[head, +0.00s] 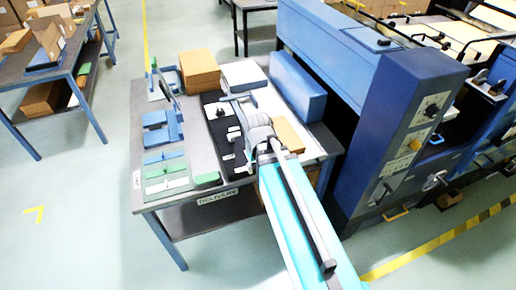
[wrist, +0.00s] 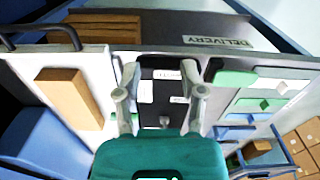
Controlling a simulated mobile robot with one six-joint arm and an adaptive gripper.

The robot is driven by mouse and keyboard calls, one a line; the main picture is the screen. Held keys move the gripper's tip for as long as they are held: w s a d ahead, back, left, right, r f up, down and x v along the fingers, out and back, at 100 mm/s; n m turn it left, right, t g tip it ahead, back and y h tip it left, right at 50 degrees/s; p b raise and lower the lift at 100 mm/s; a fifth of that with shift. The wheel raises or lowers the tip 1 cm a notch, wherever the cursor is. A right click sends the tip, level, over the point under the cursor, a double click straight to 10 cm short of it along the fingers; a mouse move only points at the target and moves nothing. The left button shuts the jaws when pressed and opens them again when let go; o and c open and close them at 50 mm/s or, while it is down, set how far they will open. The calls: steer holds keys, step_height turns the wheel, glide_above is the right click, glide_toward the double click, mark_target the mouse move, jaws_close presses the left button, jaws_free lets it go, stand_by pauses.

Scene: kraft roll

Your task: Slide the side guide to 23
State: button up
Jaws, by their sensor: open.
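A black panel (wrist: 160,68) with white labels lies on the table between my fingers in the wrist view. It also shows in the head view (head: 212,112), partly hidden by my arm. A small grey knob (wrist: 165,121) sits on the panel, near my gripper's body; I cannot tell whether it is the side guide. No scale number, 23 included, can be read. My gripper (wrist: 160,85) is open, with one finger on each side of the panel and nothing visibly held. In the head view my gripper is over the table, its fingertips hard to make out.
A brown stack (head: 199,70), a white stack (head: 243,74) and a blue block (head: 298,86) stand at the back of the table. Green and blue pieces (head: 166,170) lie at the left. A large blue machine (head: 400,115) closes off the right.

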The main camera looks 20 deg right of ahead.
steer(key=w+d+r+n+p, duration=0.2)
steer(key=w+r+n+p, duration=0.1)
steer(key=w+n, duration=0.4)
steer(key=w+d+r+n+p, duration=0.3)
steer(key=w+n, duration=0.4)
steer(key=w, duration=0.3)
steer(key=shift+d+r+n, duration=0.15)
steer(key=shift+d+n, duration=0.15)
step_height(320, 180, down, 14)
steer(key=b, duration=1.3)
steer(key=shift+r+b, duration=0.1)
steer(key=shift+b, duration=0.3)
jaws_close()
steer(key=shift+w, duration=0.1)
